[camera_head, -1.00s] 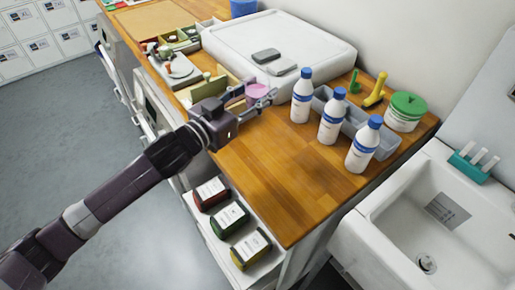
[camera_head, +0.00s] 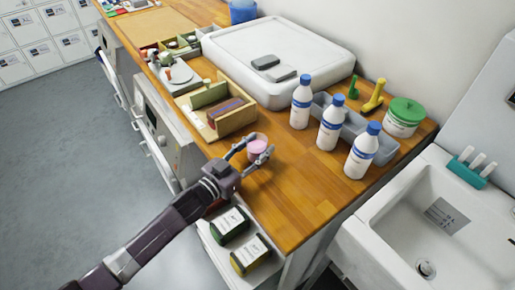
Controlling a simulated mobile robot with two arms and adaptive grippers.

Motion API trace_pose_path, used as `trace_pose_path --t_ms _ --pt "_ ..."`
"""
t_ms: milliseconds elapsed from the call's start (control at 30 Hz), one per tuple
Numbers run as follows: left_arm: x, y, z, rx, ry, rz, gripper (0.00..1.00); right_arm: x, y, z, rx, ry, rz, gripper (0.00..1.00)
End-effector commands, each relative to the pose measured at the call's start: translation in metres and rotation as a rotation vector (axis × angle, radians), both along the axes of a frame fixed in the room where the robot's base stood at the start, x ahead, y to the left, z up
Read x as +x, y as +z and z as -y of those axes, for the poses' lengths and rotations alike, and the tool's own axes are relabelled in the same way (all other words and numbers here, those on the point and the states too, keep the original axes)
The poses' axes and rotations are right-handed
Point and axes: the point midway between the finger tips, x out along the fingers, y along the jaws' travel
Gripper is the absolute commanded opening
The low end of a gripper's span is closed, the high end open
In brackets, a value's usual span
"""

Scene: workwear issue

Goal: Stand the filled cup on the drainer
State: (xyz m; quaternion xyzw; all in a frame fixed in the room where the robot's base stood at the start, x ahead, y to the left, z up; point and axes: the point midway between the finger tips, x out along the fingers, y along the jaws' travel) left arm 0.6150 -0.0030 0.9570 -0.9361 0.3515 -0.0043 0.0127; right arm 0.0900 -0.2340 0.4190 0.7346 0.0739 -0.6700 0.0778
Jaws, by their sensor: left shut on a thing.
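A small pink cup (camera_head: 257,154) is between the fingers of my left gripper (camera_head: 256,144), which is shut on it. The cup looks upright, over the wooden worktop near its front edge. Whether it touches the wood, and what is in it, I cannot tell. A grey slotted rectangle (camera_head: 447,215) in the white sink (camera_head: 390,240) at the right may be the drainer; nothing stands on it. My right gripper is not in view.
Several white bottles with blue caps (camera_head: 331,124), a grey bin (camera_head: 385,150) and a green-lidded tub (camera_head: 403,117) stand between the cup and the wall. A wooden box (camera_head: 235,120) is behind the cup. The worktop (camera_head: 290,190) is clear toward its front corner.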

Motion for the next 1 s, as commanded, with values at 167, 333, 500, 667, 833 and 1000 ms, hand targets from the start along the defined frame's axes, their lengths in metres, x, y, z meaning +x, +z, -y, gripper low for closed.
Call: trace_pose_path --t_ms 167,333,500,667,833,1000 --pt "0.0 -0.009 0.0 -0.002 0.0 0.001 0.14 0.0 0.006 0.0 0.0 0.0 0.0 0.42" --pt "0.0 -0.01 0.0 -0.002 0.0 0.002 0.14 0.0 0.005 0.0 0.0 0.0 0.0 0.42" --pt "0.0 -0.013 0.0 -0.001 0.0 0.002 0.14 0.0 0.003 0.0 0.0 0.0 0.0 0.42" --pt "0.0 -0.015 0.0 0.0 0.0 0.001 0.48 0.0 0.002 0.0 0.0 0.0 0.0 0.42" --pt "0.0 -0.015 0.0 -0.001 0.0 0.001 0.59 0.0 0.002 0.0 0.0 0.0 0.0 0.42" --pt "0.0 -0.015 0.0 -0.001 0.0 0.001 0.59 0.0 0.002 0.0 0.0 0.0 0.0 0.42"
